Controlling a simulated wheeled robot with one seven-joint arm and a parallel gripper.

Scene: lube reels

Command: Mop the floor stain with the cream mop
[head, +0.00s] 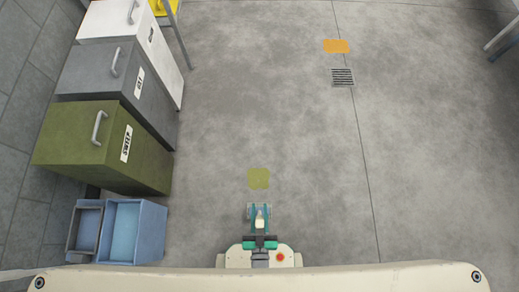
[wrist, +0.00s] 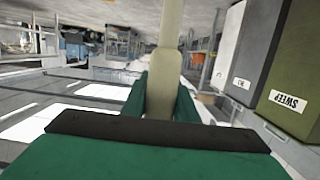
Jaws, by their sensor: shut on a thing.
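My gripper (head: 260,222) has teal fingers and is low in the middle of the head view. It is shut on the cream mop (head: 260,214), of which only a small pale part shows between the fingers. In the wrist view its cream handle (wrist: 170,30) runs up from between the green fingers (wrist: 163,98). The mop's head cannot be made out. An olive-green patch (head: 258,178) lies flat on the floor just beyond my gripper. An orange patch (head: 336,46) lies much farther off, to the right.
A floor drain grate (head: 343,77) is just below the orange patch. Along the left stand a white cabinet (head: 112,20), a grey cabinet (head: 95,70) and a green cabinet (head: 75,145) labelled SWEEP. Blue bins (head: 137,232) sit below them. The middle floor is clear.

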